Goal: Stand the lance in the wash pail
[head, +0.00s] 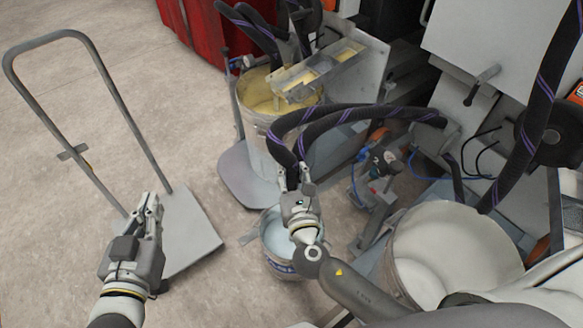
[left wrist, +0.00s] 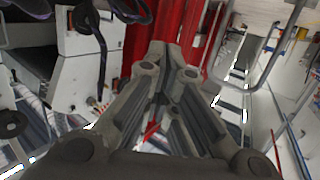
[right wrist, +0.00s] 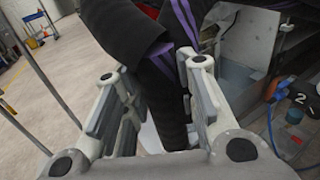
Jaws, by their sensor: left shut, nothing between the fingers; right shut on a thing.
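The wash pail (head: 273,262) is a small pale bucket with light blue contents and a blue label, standing on the floor at the centre of the head view. My right gripper (head: 293,178) is shut on the dark lance, whose thick black hose has purple stripes and loops up and to the right. The lance also shows between the fingers in the right wrist view (right wrist: 165,100). The gripper is over the pail and hides part of it; whether the lance tip is inside the pail I cannot tell. My left gripper (head: 152,208) is shut and empty, left of the pail.
A larger bucket (head: 262,150) with yellow contents and other hoses stands behind the pail. A flat grey trolley (head: 195,235) with a tall handle is at left. A big round pale drum (head: 450,250) is at right. Open floor lies at far left.

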